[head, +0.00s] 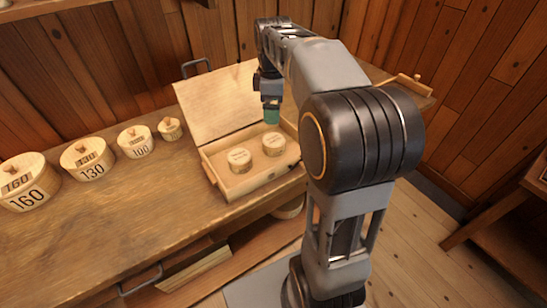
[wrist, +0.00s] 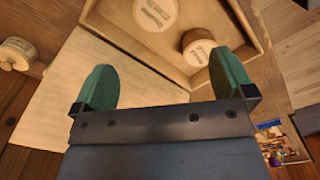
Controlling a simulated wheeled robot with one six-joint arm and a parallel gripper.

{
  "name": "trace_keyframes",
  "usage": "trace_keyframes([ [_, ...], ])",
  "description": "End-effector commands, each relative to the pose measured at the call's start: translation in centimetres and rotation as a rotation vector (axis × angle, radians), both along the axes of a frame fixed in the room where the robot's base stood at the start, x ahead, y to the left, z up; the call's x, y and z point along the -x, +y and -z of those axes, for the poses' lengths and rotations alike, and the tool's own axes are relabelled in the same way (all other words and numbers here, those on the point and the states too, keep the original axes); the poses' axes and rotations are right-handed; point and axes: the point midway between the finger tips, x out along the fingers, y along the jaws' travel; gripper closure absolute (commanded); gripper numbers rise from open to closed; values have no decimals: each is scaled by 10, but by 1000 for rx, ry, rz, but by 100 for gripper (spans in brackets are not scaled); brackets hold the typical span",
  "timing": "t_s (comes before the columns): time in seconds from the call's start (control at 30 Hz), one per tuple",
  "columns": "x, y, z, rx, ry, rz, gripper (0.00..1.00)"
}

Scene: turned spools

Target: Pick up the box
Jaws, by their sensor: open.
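A shallow light-wood box (head: 262,177) stands open on the bench, its lid (head: 215,108) tilted up at the back. Two round wooden pieces sit inside it, one on the left (head: 239,160) and one on the right (head: 274,145). My gripper (head: 271,116) hangs above the back right part of the box, near the lid's right edge. In the wrist view, my gripper (wrist: 165,82) has its two green fingers wide apart with nothing held. The box (wrist: 128,48) lies beyond the fingertips there, and the pale lid (wrist: 55,110) shows on the left. I cannot tell the exact height.
A row of round lidded wooden containers stands left of the box: the 160 (head: 27,198), the 130 (head: 91,173), the 100 (head: 137,149) and a small one (head: 170,129). The bench front (head: 120,235) is clear. Wood-panelled walls rise behind.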

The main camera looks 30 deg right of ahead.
Motion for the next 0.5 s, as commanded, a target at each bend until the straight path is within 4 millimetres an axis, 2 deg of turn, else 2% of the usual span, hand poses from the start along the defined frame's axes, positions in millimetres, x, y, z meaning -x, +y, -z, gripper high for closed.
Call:
trace_keyframes([
  [0.03, -4, -4, 12, -2, 10, -24, 0],
  [0.5, -8, -8, 85, -5, 25, -69, 0],
])
